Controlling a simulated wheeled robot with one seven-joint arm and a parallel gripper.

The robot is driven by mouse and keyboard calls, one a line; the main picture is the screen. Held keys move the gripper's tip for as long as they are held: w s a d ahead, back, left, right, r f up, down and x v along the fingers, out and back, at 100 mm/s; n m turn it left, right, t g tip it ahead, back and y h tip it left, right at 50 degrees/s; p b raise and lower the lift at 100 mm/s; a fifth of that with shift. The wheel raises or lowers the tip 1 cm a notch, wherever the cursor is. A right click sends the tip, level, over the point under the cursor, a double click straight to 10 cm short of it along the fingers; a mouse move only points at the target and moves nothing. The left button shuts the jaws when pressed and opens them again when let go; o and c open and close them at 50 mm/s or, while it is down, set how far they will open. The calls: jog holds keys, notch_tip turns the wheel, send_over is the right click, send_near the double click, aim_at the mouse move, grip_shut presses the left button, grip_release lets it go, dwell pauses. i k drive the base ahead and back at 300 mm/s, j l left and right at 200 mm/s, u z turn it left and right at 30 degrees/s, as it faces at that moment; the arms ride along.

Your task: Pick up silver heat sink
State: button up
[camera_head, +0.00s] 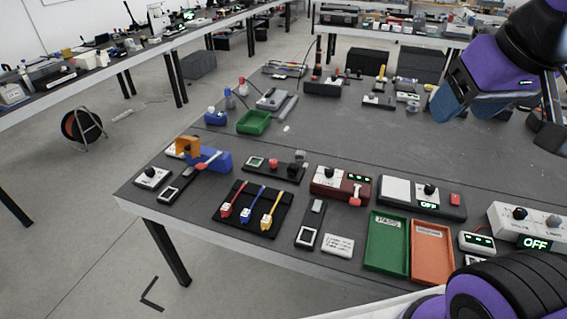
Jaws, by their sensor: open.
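A small grey block (300,157), possibly the silver heat sink, stands at the right end of a black fixture board near the middle of the near table. It is too small for me to make out fins. My gripper (548,132) shows in part at the right edge, below my purple and black arm, and is cut off by the frame. It is open, high above the right side of the table and well apart from the grey block. Nothing shows between its fingers.
A green tray (388,244) and an orange tray (432,252) lie at the table's front right. A red device (340,183) stands right of the grey block, and a blue fixture (210,158) stands left. A green bin (254,122) lies farther back. The table's centre right is clear.

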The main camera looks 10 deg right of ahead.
aim_at(299, 156)
jog(key=j+z, duration=0.25)
jog(key=j, duration=0.6)
jog(key=j+z, duration=0.3)
jog(key=j, duration=0.6)
jog(key=i+j+z, duration=0.4)
jog(key=j, duration=0.3)
jog(key=i, duration=0.4)
jog(key=j+z, duration=0.05)
